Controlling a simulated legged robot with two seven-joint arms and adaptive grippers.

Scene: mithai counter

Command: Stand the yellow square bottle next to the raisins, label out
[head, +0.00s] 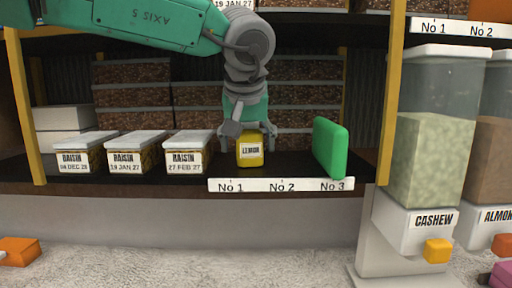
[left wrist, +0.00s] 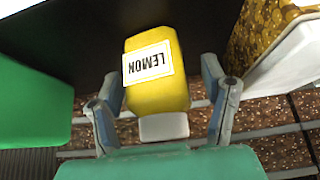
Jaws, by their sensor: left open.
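The yellow square bottle (head: 250,157) with a white LEMON label stands upright on the shelf, label facing out, beside the rightmost raisin box (head: 187,154) with a small gap. The bottle also shows in the left wrist view (left wrist: 160,92), upside down, with its pale cap (left wrist: 163,127). My left gripper (head: 248,134) is open above the bottle, and in the left wrist view its fingers (left wrist: 164,108) lie either side of it with gaps. My right gripper is in neither view.
Two more raisin boxes (head: 134,155) (head: 87,155) stand further left. A green upright block (head: 330,148) stands right of the bottle, with bare shelf between. A strip marked No 1 to No 3 (head: 281,185) runs along the shelf edge. A yellow post and a cashew dispenser (head: 428,150) stand right.

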